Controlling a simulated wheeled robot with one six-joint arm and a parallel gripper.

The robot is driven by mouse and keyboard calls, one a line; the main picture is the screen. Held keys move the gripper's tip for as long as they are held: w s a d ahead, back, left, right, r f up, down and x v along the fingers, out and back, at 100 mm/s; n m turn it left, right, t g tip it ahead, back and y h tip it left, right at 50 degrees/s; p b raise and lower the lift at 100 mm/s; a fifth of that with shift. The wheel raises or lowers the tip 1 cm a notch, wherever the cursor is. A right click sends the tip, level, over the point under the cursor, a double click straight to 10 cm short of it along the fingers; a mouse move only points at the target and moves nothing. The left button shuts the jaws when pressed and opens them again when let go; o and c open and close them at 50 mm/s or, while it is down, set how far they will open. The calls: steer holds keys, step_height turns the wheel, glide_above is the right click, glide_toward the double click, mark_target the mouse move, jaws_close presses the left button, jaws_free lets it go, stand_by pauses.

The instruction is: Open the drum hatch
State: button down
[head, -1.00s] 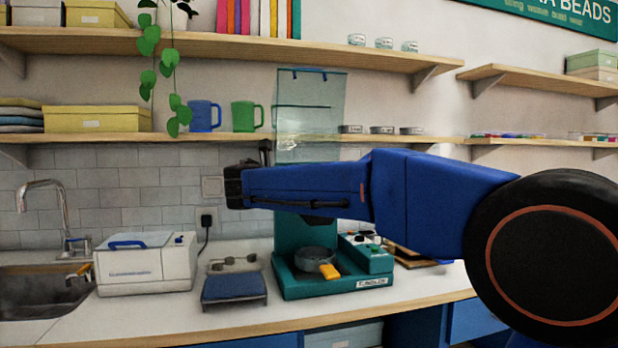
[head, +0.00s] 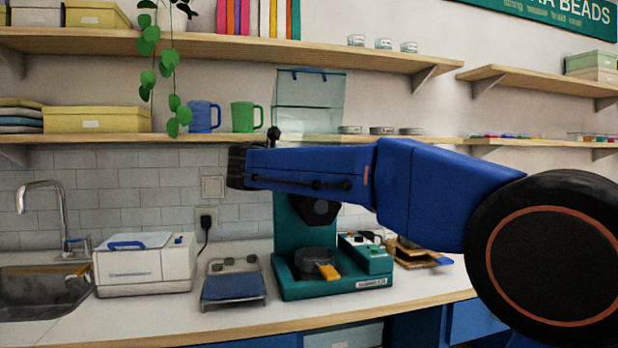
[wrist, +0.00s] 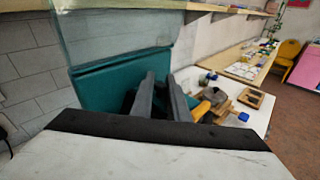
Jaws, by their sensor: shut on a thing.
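A teal machine (head: 288,225) stands on the counter, with a grey round pan (head: 316,260) and an orange handle (head: 328,271) at its base. A clear, upright panel (head: 310,95), which seems to be the hatch, rises above it with blue fittings on its top edge. It also shows in the wrist view (wrist: 115,28). My gripper (wrist: 165,92) has its two dark fingers close together in front of the teal surface. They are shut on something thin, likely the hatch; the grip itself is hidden.
A white box machine (head: 145,265) with a blue handle and a small blue-topped stand (head: 233,288) are left of the teal machine. A sink (head: 40,290) is at far left. A wooden shelf (head: 230,137) with mugs runs behind my arm.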

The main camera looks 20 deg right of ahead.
steer(key=d+r+m+y, duration=0.1)
steer(key=m+g+y, duration=0.1)
steer(key=m+y, duration=0.1)
steer(key=shift+d+r+g+y, duration=0.3)
steer(key=shift+d+r, duration=0.05)
steer(key=shift+r, duration=0.05)
steer(key=d+m+y, duration=0.1)
steer(key=y, duration=0.1)
steer(key=d+m+y, duration=0.1)
steer(key=y, duration=0.1)
steer(key=shift+d+r+m+g, duration=0.15)
steer(key=shift+r+m+g, duration=0.2)
steer(key=shift+m+g, duration=0.05)
steer(key=d+m+y, duration=0.1)
steer(key=d+y, duration=0.1)
steer(key=y, duration=0.1)
steer(key=shift+f+m+y, duration=0.15)
steer(key=shift+m+y, duration=0.15)
steer(key=shift+m, duration=0.1)
steer(key=shift+d+f+m+y, duration=0.35)
steer(key=shift+m+y, duration=0.15)
steer(key=shift+y, duration=0.45)
steer(key=shift+d+f+m+y, duration=0.2)
steer(key=shift+d+m+y, duration=0.25)
steer(key=shift+y, duration=0.5)
steer(key=shift+a, duration=0.1)
steer(key=c, duration=2)
jaws_free()
